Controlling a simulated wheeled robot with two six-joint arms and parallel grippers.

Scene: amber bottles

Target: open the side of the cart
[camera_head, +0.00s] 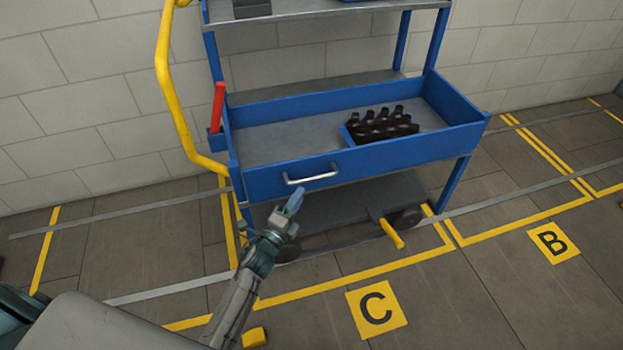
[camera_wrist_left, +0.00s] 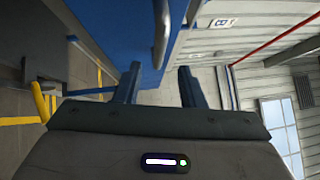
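The blue cart's near side panel (camera_head: 390,157) stands upright along the front of its middle tray and carries a silver bar handle (camera_head: 310,176). My left gripper (camera_head: 295,198) is just below and in front of the handle in the head view, pointing up toward it. In the left wrist view my left gripper (camera_wrist_left: 160,80) shows two dark fingers with an empty gap. The handle (camera_wrist_left: 160,36) lies past the fingertips, close to the blue panel (camera_wrist_left: 122,38). I see no contact. My right gripper is in neither view.
A small crate of dark bottles (camera_head: 352,138) sits in the tray (camera_head: 285,138). A yellow push rail (camera_head: 163,75) and a red lever (camera_head: 217,107) are on the cart's left. A yellow pedal (camera_head: 392,234) sticks out low. Open floor lies in front.

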